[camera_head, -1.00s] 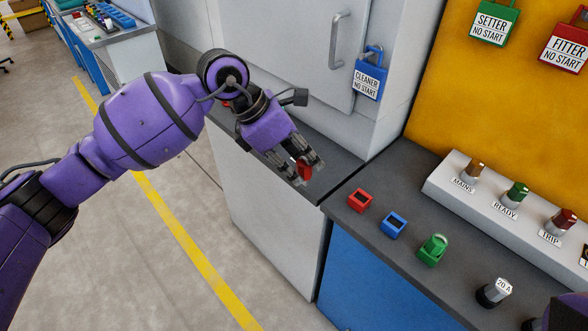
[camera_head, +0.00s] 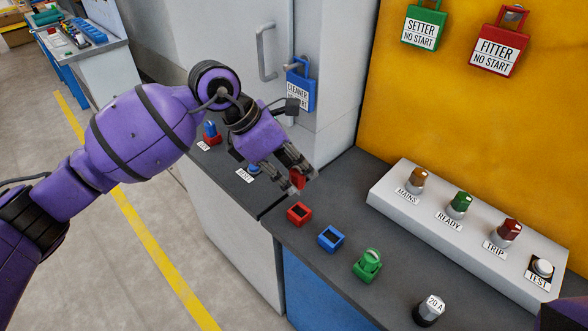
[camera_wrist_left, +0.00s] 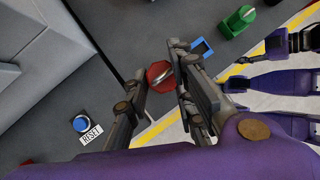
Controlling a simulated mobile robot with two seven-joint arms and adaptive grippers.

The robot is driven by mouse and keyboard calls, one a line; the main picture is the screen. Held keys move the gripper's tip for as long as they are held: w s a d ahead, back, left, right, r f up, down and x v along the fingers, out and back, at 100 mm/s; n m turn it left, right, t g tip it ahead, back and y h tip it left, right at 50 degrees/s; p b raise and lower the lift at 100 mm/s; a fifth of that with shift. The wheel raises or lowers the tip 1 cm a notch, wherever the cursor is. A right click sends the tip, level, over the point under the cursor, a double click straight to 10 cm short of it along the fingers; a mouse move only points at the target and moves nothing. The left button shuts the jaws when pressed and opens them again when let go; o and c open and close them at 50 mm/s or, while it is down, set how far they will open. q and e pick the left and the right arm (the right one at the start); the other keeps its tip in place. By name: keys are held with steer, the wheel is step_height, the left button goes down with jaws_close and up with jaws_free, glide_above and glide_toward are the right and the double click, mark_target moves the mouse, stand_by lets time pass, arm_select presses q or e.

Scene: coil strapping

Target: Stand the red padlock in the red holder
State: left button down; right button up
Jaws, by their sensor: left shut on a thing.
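My left gripper (camera_head: 298,176) is shut on the red padlock (camera_head: 297,180). In the head view it holds the padlock above the counter, just behind the red holder (camera_head: 300,214). The red holder is a small open square socket at the counter's left end and looks empty. In the left wrist view the red padlock (camera_wrist_left: 160,75) sits between the fingers, its grey shackle facing the camera. The red holder cannot be made out there. Purple and dark parts of mine show at that view's right; the right gripper's jaws there are unclear.
An empty blue holder (camera_head: 331,238) and a green holder with a green padlock (camera_head: 367,264) stand right of the red one. A blue padlock (camera_head: 300,88) hangs on the cabinet.

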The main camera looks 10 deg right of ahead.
mark_target(296, 183)
arm_select(q)
steer(key=shift+d, duration=0.35)
steer(key=shift+a, duration=0.1)
steer(key=shift+r, duration=0.15)
steer(key=shift+f, duration=1.25)
steer(key=shift+f+b, duration=0.45)
steer(key=shift+f, duration=1.3)
arm_select(e)
steer(key=shift+w+d+f, duration=0.35)
steer(key=shift+w+d, duration=0.05)
steer(key=shift+d, duration=0.05)
